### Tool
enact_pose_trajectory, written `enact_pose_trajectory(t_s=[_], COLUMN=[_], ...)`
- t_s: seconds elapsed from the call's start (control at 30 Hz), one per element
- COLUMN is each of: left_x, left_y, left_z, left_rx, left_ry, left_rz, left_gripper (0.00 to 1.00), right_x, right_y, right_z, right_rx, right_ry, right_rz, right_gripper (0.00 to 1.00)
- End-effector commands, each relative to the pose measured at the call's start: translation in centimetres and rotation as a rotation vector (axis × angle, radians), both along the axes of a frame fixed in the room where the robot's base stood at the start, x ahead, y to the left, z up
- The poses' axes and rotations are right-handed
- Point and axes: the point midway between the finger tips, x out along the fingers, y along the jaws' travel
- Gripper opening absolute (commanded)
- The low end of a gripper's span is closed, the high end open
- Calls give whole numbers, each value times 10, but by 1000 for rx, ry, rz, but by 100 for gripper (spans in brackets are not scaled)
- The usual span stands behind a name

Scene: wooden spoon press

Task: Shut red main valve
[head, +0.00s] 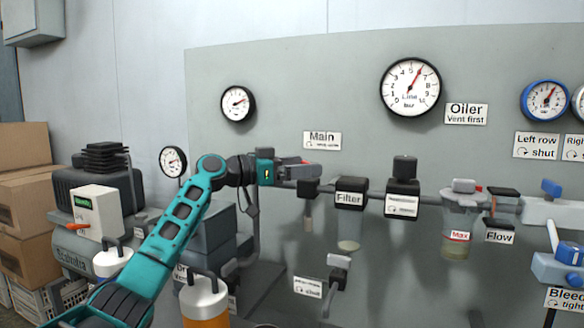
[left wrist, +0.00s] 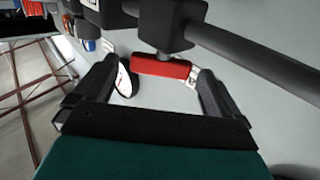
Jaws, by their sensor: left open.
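The red main valve handle (left wrist: 160,68) shows as a red bar in the left wrist view, below a dark valve body (left wrist: 165,22) on a grey pipe. My left gripper (left wrist: 162,75) is open, with one finger on each side of the bar and gaps between. In the head view my left gripper (head: 292,168) is at the valve, under the Main label (head: 322,139), and largely hides the handle. The dark valve block (head: 307,187) shows just right of it. Whether a finger touches the handle cannot be told. My right gripper is not in view.
The pipe runs right to the filter (head: 351,192), a second dark unit (head: 403,188), the oiler (head: 462,205) and blue-handled valves (head: 551,188). A small drain valve (head: 338,262) hangs below. A compressor (head: 98,190) and an orange-white container (head: 205,301) stand at left.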

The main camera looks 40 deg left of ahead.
Motion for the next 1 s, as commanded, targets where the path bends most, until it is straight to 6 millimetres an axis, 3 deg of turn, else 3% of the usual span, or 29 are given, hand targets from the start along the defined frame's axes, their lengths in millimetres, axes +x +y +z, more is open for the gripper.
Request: enact_pose_trajectory(t_s=[0.17,0.6,0.8,1.0], left_x=[-15,-91,-107,-110], left_y=[10,56,65,67], left_z=[-1,-1,-1,0], left_rx=[1,2,0,1], left_ry=[2,2,2,1], left_rz=[1,1,0,-1], left_gripper=[98,98,98,98], right_x=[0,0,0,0], right_y=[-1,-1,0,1], right_z=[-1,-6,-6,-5], right_rx=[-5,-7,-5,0], right_ry=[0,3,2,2], right_rz=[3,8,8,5], right_gripper=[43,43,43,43])
